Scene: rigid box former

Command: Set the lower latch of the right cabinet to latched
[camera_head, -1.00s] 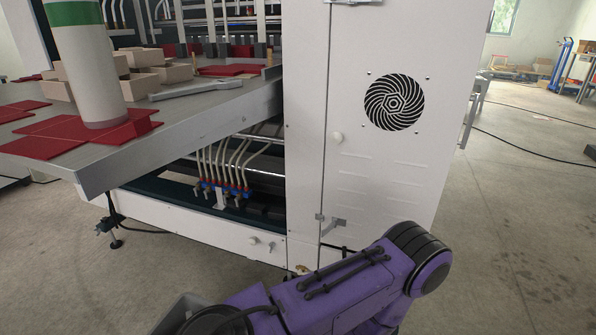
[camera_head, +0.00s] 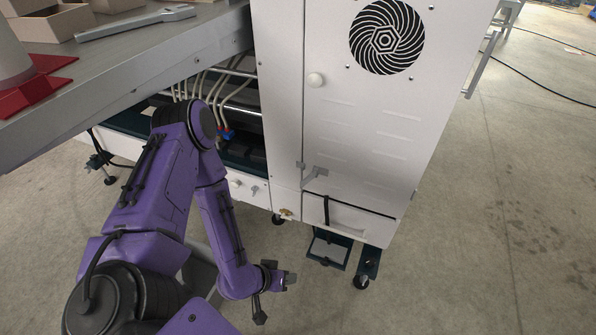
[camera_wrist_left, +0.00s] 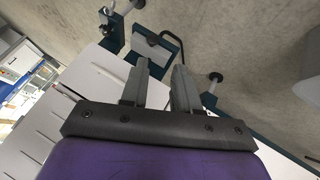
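The right cabinet (camera_head: 370,150) is a white upright housing with a closed door. Its lower latch (camera_head: 314,175) is a small grey lever at the door's lower left edge, slanting up to the right from its mount. My left gripper (camera_head: 283,280) is below and slightly left of the latch, low in front of the cabinet and apart from it. In the left wrist view its two grey fingers (camera_wrist_left: 160,75) stand apart with nothing between them. I cannot make out the latch in that view. My right gripper is not in view.
A round white knob (camera_head: 316,80) and a black fan grille (camera_head: 387,38) are on the door. The grey table (camera_head: 150,60) with a wrench (camera_head: 135,22) juts out at left. The floor at right (camera_head: 500,220) is clear.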

